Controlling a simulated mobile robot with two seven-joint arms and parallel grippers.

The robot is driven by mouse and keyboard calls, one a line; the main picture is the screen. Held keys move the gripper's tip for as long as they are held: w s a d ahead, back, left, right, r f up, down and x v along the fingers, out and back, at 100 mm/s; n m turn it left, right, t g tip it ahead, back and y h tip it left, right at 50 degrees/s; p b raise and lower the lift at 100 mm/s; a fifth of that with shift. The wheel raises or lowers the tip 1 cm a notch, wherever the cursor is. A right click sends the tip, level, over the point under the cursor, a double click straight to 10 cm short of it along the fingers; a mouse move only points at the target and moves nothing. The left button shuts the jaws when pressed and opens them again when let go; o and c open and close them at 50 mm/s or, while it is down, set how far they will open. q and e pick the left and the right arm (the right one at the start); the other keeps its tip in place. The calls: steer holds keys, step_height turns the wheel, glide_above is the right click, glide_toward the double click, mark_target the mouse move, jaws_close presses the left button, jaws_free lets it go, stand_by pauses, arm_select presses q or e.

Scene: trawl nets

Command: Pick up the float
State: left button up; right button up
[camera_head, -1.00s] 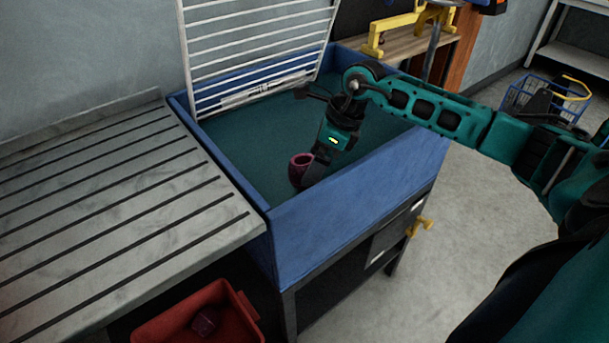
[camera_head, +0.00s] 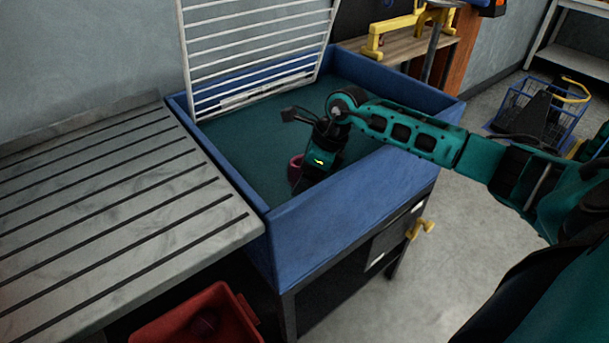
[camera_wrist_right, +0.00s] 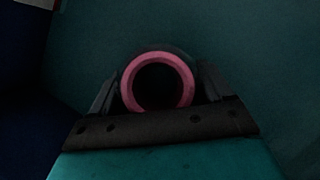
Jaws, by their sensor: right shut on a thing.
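The float is a pinkish-red, hollow, ring-ended piece (camera_head: 296,163) low inside the blue-walled bin, near its front left. My right gripper (camera_head: 302,183) reaches down over it and hides most of it in the head view. In the right wrist view, the float's round pink rim (camera_wrist_right: 187,84) faces the camera with a dark hollow in the middle. The dark fingers of the gripper (camera_wrist_right: 158,90) press on it from both sides, so the gripper is shut on the float. I cannot tell whether the float still touches the bin floor. My left gripper is not in view.
The blue bin (camera_head: 345,205) has raised walls around a teal floor. A white rack (camera_head: 255,50) leans up at its back. A slatted grey counter (camera_head: 110,215) adjoins on the left. A red crate (camera_head: 165,325) holding a dark round item stands below it.

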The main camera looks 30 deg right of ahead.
steer(key=c, duration=0.4)
